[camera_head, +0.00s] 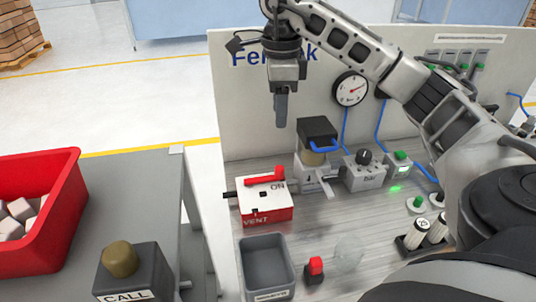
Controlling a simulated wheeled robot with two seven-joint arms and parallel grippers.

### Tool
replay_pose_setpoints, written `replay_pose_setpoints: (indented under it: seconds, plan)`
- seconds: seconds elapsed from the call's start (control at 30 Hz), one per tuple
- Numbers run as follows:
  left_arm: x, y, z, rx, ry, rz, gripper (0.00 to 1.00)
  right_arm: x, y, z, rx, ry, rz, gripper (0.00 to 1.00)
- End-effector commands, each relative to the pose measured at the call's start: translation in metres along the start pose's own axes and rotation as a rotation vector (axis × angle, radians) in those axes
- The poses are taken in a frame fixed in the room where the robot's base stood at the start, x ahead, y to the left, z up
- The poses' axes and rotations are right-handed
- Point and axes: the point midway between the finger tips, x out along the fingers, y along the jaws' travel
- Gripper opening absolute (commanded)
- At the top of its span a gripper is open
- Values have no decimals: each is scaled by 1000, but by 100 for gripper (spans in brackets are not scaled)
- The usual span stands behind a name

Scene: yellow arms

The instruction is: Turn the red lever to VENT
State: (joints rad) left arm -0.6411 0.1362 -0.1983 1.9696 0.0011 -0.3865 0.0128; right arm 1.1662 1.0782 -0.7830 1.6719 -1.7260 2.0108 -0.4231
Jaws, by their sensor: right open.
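The red lever (265,178) sits on top of a valve box (265,208) with a white top and red front. The lever lies along the back of the top, its raised end at the right beside the ON mark. The VENT mark (256,221) is at the front left edge of the box. My right gripper (281,122) is open and empty, pointing down, above and behind the lever and clear of it. Its fingers overlap in this view, so the gap is hidden. My left gripper is not in view.
A back panel with a gauge (350,88) stands behind the bench. A block with a blue hose (318,130) is right of the valve box. A grey bin (267,265) and small red-topped part (314,270) are in front. A CALL button box (128,270) is at left.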

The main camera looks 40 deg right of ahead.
Motion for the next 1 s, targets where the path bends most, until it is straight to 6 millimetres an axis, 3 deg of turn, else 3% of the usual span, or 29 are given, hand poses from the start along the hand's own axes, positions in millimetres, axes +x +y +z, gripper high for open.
replay_pose_setpoints:
  seconds: [0.2, 0.6, 0.8, 1.0]
  plan:
    - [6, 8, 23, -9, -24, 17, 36, 52, 2, 0, -2, 1, 8, 42]
    - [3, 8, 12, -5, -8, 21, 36, 124, 1, 0, -1, 2, 4, 42]
    - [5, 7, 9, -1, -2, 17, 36, 143, 1, 0, -1, 1, 2, 42]
    - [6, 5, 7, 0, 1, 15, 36, 146, 0, 0, -1, -1, 0, 42]
